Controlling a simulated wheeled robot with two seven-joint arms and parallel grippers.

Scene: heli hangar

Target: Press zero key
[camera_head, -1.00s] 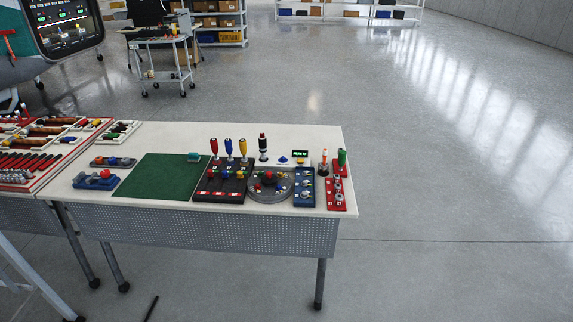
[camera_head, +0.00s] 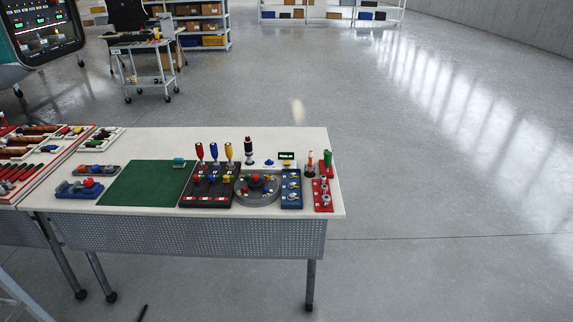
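A small device with a lit green display (camera_head: 287,156) stands at the back right of the white table (camera_head: 140,143). The text on its display is too small to read. A zero key cannot be made out at this distance. A pale flat piece with a small blue object (camera_head: 269,163) on it sits just left of the display. Neither of my grippers is in view.
Near the display are a blue tray (camera_head: 291,201), a round grey tray (camera_head: 258,198), a red rack (camera_head: 322,205) and a black rack (camera_head: 208,201) with upright screwdrivers behind. A green mat (camera_head: 145,185) lies left. Open floor (camera_head: 430,180) extends right of the table.

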